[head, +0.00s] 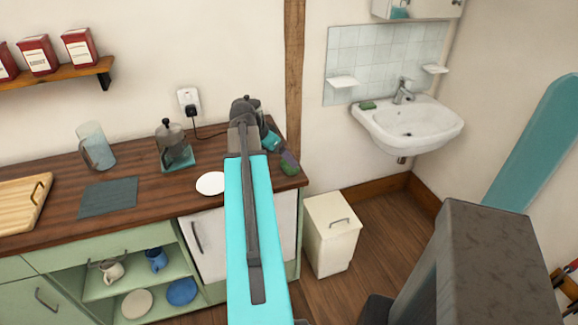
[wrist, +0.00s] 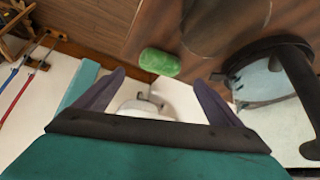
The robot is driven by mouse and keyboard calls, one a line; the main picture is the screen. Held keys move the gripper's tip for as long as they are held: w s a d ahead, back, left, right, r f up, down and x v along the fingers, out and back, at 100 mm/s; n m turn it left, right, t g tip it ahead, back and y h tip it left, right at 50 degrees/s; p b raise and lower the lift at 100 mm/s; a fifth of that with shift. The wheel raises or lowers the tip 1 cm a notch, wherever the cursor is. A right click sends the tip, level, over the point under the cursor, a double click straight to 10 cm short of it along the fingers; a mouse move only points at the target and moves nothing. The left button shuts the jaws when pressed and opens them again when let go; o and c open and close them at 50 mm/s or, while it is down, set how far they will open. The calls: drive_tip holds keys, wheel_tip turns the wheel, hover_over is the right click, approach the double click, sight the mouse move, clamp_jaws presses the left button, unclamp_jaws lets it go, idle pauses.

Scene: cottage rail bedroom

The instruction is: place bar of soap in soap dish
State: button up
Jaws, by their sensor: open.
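A green bar of soap (head: 289,169) lies on the dark wooden counter near its right end. It also shows in the wrist view (wrist: 159,62), just beyond the fingertips. My gripper (wrist: 159,82) is open with nothing between its fingers; in the head view (head: 283,155) it is beside the soap, partly hidden by my arm. A small white round dish (head: 211,184) lies on the counter left of my arm. Two white ledges, possibly soap dishes, are on the tiled wall, left (head: 342,82) and right (head: 435,69) above the sink.
A second green bar-like thing (head: 367,105) lies on the sink rim (head: 410,130). A press pot (head: 173,145), glass jug (head: 95,146) and cutting board (head: 22,204) stand on the counter (head: 140,197). A dark pot is behind my arm. A white bin (head: 331,233) stands right of the counter.

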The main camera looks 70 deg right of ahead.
sight(288, 165)
drive_tip(key=shift+x, duration=0.85)
drive_tip(key=shift+s+d+f, duration=0.1)
drive_tip(key=shift+f, duration=0.05)
drive_tip(key=shift+p+x, duration=1.3)
drive_tip(key=shift+x, duration=1.1)
drive_tip(key=shift+f, duration=0.1)
drive_tip(key=c, duration=1.3)
drive_tip(key=shift+o, duration=0.2)
wheel_tip(288, 165, up, 10)
drive_tip(key=b, duration=0.2)
drive_tip(key=shift+b, duration=0.4)
